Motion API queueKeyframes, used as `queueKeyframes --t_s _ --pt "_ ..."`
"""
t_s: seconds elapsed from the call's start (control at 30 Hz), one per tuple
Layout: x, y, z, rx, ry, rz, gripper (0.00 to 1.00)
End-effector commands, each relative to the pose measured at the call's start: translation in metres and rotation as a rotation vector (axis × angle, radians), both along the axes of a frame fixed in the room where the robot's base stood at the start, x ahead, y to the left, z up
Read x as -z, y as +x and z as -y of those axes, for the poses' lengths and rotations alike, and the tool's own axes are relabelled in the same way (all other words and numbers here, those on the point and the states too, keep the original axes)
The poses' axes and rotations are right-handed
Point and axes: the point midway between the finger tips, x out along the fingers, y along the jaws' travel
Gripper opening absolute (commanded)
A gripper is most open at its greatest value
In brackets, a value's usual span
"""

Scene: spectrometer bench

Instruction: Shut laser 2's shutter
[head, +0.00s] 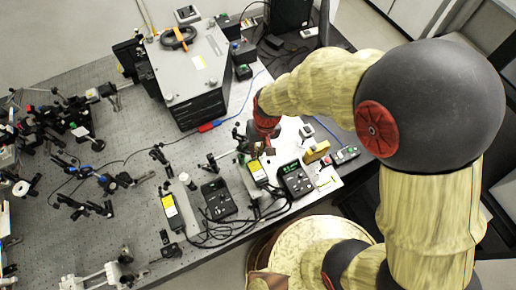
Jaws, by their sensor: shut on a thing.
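Two slim lasers with yellow labels lie on the perforated bench (130,185). One laser (170,207) is at the left, and the other laser (258,172) is at the right; I cannot read which is laser 2. My gripper (256,149) points down at the far end of the right laser. It is shut on a small part there, which looks like that laser's shutter. The fingers and wrist mostly hide this part, so I cannot tell the shutter's position.
Dark controllers stand beside the left laser (218,200) and the right laser (295,179), with looped black cables in front. A large grey box (190,65) stands behind. Optics mounts (90,205) crowd the left. A yellowish block (316,152) lies right of my gripper.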

Motion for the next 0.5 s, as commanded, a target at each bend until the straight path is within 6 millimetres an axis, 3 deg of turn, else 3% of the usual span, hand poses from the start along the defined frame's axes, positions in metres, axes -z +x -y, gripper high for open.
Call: queueKeyframes --t_s 0.5 --pt "-0.0012 -0.0049 -0.0081 -0.002 -0.119 0.076 0.00"
